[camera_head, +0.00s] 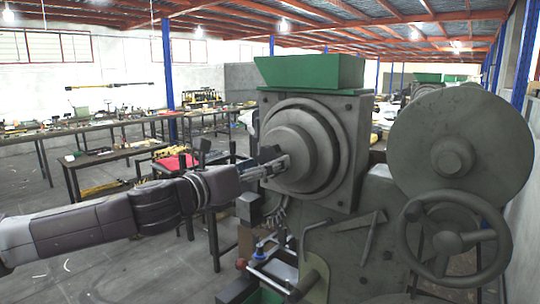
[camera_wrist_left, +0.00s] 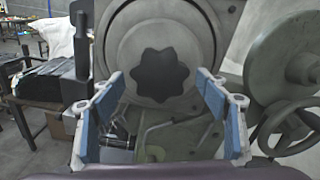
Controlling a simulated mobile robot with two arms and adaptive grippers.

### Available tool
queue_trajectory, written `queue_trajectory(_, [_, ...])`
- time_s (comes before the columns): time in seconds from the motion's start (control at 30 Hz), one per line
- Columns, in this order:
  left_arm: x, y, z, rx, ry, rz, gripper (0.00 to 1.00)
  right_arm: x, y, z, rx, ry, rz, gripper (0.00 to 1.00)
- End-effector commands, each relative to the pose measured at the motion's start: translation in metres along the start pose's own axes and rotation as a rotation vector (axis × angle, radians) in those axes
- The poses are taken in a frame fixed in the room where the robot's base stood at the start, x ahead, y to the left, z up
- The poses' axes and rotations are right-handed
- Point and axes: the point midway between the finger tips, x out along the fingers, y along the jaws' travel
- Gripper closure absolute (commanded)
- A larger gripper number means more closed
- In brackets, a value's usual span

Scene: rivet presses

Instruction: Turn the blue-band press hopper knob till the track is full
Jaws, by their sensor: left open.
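The press stands right of centre in the head view, with a green hopper (camera_head: 310,72) on top. Its round stepped plate (camera_head: 310,135) faces my left arm. In the left wrist view a dark, star-shaped knob (camera_wrist_left: 161,74) sits in the middle of that plate. My left gripper (camera_head: 276,163) is in front of the plate and hides the knob in the head view. Its blue-padded fingers are open, one on each side below the knob in the wrist view, with nothing between them. I cannot make out a blue band or how full the track is.
A large flywheel (camera_head: 460,143) and a handwheel (camera_head: 453,240) are on the press's right. A small clamp assembly (camera_head: 272,262) juts out below my gripper. Workbenches (camera_head: 105,155) with tools stand to the left and behind. Open floor lies at the lower left.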

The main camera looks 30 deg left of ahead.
Motion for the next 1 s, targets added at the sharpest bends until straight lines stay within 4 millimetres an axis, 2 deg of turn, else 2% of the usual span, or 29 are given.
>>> queue_trajectory(0.1, [0.013,0.000,0.003,-0.004,-0.001,0.000,0.32,-0.009,0.000,-0.001,0.000,0.000,0.000,1.00])
queue_trajectory(0.27, [0.022,0.000,0.001,-0.002,0.001,0.000,0.32,-0.012,0.001,-0.001,0.001,0.000,0.001,1.00])
queue_trajectory(0.63, [0.025,0.001,-0.001,0.000,0.000,0.001,0.33,-0.012,0.004,0.000,0.000,-0.001,0.005,1.00])
queue_trajectory(1.0, [0.025,0.001,0.000,0.000,0.000,0.002,0.74,-0.012,0.006,0.000,0.001,-0.001,0.006,1.00])
